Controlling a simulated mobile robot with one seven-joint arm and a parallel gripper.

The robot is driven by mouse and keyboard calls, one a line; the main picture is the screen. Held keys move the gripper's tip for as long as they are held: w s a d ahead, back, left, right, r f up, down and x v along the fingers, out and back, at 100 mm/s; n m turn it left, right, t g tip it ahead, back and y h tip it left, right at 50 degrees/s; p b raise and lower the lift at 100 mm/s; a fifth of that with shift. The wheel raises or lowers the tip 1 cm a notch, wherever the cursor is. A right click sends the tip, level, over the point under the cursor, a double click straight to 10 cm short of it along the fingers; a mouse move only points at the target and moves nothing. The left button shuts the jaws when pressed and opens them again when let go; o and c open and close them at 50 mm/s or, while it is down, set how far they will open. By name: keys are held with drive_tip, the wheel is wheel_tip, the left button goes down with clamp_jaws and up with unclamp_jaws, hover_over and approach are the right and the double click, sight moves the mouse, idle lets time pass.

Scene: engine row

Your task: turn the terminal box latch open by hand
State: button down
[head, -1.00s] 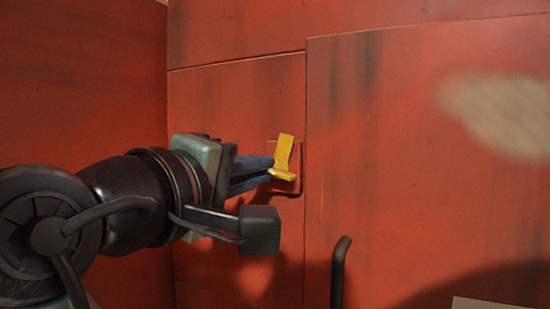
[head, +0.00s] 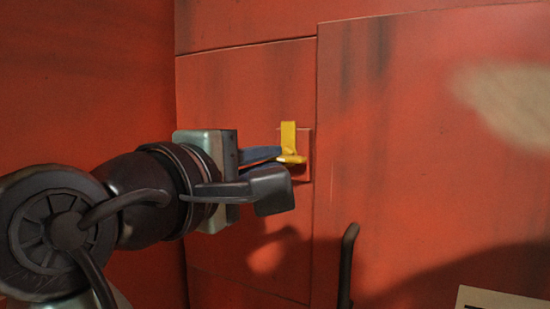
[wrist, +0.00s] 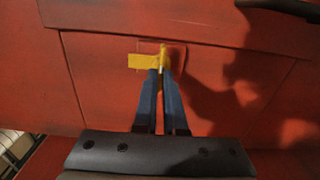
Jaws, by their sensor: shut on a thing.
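The terminal box latch (head: 289,137) is a yellow L-shaped piece on a small red square plate (head: 306,150) on the red panel. In the head view one leg stands upright and the other sticks out toward my gripper (head: 282,158). In the wrist view the latch (wrist: 142,61) shows one leg pointing left and one running down between the blue fingers. My gripper (wrist: 162,75) is shut on that leg at the fingertips. The fingers hide part of the latch, and a dark wrist part hides some of the fingers in the head view.
A dark bar handle (head: 347,265) stands on the larger red panel (head: 430,150) right of the latch. A red side wall (head: 85,90) rises close on the left. A pale plate (head: 500,300) shows at the lower right.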

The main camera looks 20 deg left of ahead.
drive_tip(key=c, duration=1)
unclamp_jaws()
drive_tip(key=shift+w+d, duration=0.2)
drive_tip(key=shift+w+a, duration=0.1)
drive_tip(key=shift+w, duration=0.05)
drive_tip(key=s, duration=0.4)
drive_tip(key=s+a+p, duration=0.1)
drive_tip(key=s, duration=0.3)
drive_tip(key=s+a, duration=0.1)
drive_tip(key=s, duration=0.3)
drive_tip(key=shift+s+a, duration=0.25)
drive_tip(key=shift+s, duration=0.15)
